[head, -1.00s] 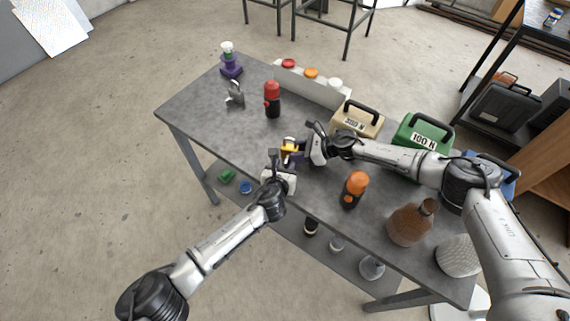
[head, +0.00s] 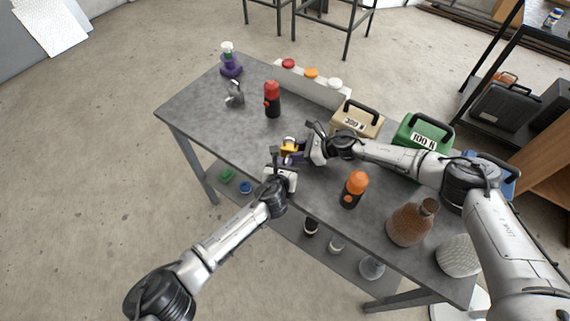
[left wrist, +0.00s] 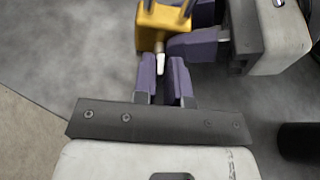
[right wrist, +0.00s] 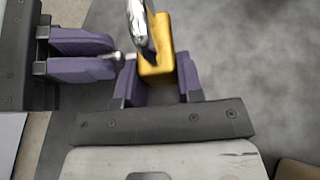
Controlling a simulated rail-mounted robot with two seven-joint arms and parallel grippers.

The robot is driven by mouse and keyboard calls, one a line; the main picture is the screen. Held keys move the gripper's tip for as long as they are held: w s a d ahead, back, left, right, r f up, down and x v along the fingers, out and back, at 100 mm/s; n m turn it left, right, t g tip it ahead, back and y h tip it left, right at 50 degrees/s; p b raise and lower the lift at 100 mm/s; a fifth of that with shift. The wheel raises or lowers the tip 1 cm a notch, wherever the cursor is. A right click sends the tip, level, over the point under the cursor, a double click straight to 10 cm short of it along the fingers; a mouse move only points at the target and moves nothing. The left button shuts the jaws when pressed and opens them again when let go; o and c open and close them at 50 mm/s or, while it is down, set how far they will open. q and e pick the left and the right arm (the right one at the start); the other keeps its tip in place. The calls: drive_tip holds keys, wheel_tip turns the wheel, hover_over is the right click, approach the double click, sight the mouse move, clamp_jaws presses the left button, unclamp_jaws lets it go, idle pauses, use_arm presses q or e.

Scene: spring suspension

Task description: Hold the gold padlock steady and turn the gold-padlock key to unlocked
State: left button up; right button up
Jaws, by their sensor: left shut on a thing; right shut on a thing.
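The gold padlock (head: 288,146) is near the table's front edge, with its brass body (right wrist: 158,52) and silver shackle (right wrist: 138,20) clear in the right wrist view. My right gripper (right wrist: 158,78) is shut on the padlock body, one purple finger on each side. The silver gold-padlock key (left wrist: 160,64) sticks out of the padlock toward my left gripper. My left gripper (left wrist: 163,78) is shut on the key, which shows between its purple fingertips. The key's grip is mostly hidden by the fingers, and its turn angle cannot be read. Both grippers also show close together in the head view.
A black-and-orange bottle (head: 354,189) and a brown jug (head: 411,222) stand at the right front. A red-and-black bottle (head: 272,99) stands behind the padlock. A beige weight (head: 356,120) and green weight (head: 423,133) stand at the back. The table's left part is mostly clear.

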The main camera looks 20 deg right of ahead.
use_arm(q)
clamp_jaws()
drive_tip(key=shift+d+m+t+y, duration=0.15)
drive_tip(key=shift+m+t+y, duration=0.15)
drive_tip(key=shift+m+y, duration=0.3)
drive_tip(key=shift+s+d+f+m+t+y, duration=0.1)
drive_tip(key=shift+m+t+y, duration=0.2)
drive_tip(key=shift+m, duration=0.4)
drive_tip(key=shift+s+d+f+m+t+y, duration=0.1)
drive_tip(key=shift+m+t+y, duration=0.15)
drive_tip(key=shift+m, duration=0.45)
drive_tip(key=o, duration=0.6)
unclamp_jaws()
drive_tip(key=shift+o, duration=0.2)
drive_tip(key=shift+s+r, duration=0.1)
drive_tip(key=v, duration=1.1)
drive_tip(key=shift+s+a, duration=0.15)
drive_tip(key=shift+s, duration=0.25)
